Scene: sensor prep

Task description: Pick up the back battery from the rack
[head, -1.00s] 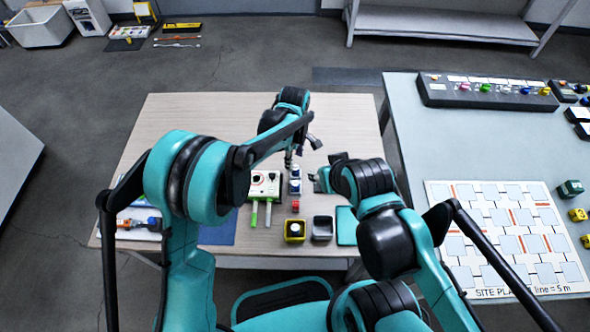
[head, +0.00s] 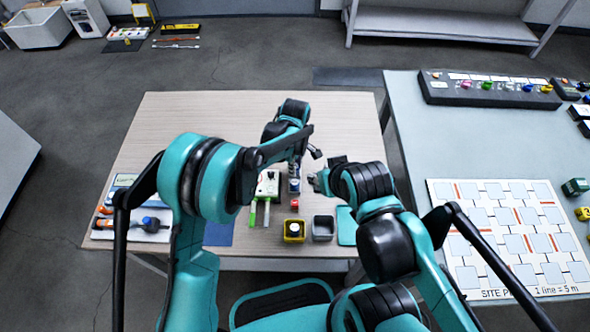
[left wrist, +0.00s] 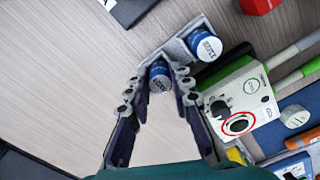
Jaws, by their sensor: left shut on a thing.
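The grey battery rack (left wrist: 182,48) shows in the left wrist view with two blue batteries. The back battery (left wrist: 160,77) is at its lower-left end, and the other battery (left wrist: 204,45) stands at the opposite end. My left gripper (left wrist: 160,82) is shut on the back battery, one finger on each side. I cannot tell whether the battery has lifted clear of its slot. In the head view the rack (head: 294,186) is partly hidden below my left gripper (head: 293,166). My right gripper (head: 318,182) is right of the rack; its finger opening is unclear.
A white device (head: 268,184) with green-handled tools stands close left of the rack. A red block (head: 295,205), a yellow bin (head: 293,231) and a grey bin (head: 322,228) lie toward me. The table's far left is clear. A second table (head: 410,130) stands right.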

